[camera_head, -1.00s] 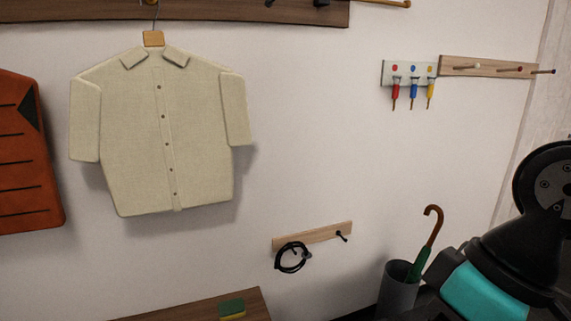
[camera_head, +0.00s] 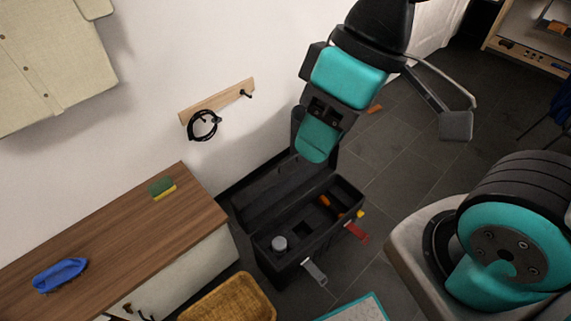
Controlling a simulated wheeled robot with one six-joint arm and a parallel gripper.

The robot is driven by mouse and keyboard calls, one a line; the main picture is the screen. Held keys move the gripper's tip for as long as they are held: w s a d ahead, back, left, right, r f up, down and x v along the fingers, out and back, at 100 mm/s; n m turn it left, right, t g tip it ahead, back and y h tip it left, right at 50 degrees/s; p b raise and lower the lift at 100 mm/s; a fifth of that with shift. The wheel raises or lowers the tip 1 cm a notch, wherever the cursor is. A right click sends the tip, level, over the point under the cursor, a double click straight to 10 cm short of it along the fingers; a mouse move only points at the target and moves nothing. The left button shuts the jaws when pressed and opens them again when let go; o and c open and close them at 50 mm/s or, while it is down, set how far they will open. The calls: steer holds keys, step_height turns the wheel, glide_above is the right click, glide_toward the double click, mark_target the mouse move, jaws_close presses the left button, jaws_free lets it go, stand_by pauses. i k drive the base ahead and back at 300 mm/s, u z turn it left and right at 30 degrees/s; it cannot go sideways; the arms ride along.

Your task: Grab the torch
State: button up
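I cannot pick out a torch for certain. An open black toolbox (camera_head: 252,230) stands on the floor beside the wooden-topped cabinet. In it are a short grey cylinder (camera_head: 279,243) and an orange-handled item (camera_head: 326,202). Both are too small to identify. My black and teal arm comes down from the top, and its lower part overlaps the back of the toolbox in the picture. I cannot make out my gripper's fingers.
A wicker basket (camera_head: 230,300) stands in front. A wall rail (camera_head: 217,100) carries a coiled black cable (camera_head: 203,126).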

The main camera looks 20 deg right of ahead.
mark_target(324, 202)
steer(key=k, duration=0.5)
steer(key=z, duration=1.95)
steer(key=i, duration=1.85)
steer(key=u, duration=2.6)
